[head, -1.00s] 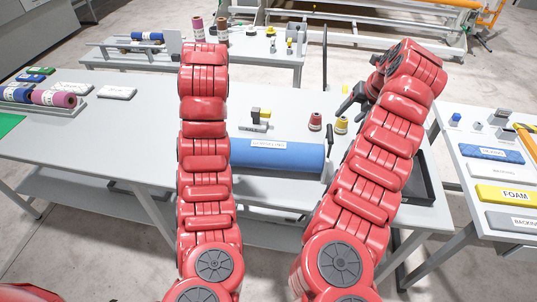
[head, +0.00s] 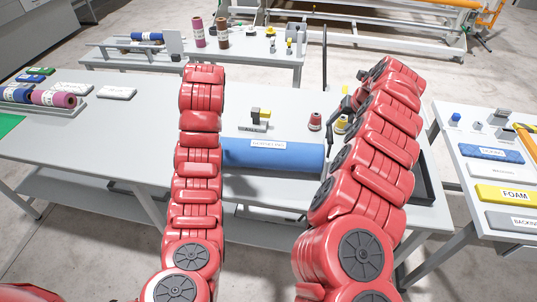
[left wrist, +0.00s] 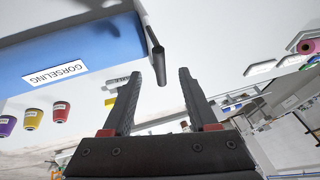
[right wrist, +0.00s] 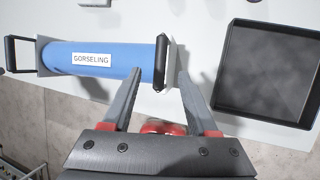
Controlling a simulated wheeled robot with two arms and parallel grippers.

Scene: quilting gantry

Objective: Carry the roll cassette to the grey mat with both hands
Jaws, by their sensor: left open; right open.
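The roll cassette is a blue roll (head: 275,156) labelled GORSELING, lying on the grey table; my left arm hides its left end in the head view. In the left wrist view, my open left gripper (left wrist: 160,75) has a dark end handle (left wrist: 155,48) of the roll (left wrist: 75,48) just ahead of its fingertips. In the right wrist view, my open right gripper (right wrist: 160,74) has the other end handle (right wrist: 161,62) at its fingertips, with the roll (right wrist: 110,60) to the left. Contact cannot be told. I cannot make out a grey mat.
A black tray (right wrist: 225,75) lies beside the roll's right end. Colored rolls (head: 50,97) lie at the table's left. A side table (head: 490,170) holds labelled blocks.

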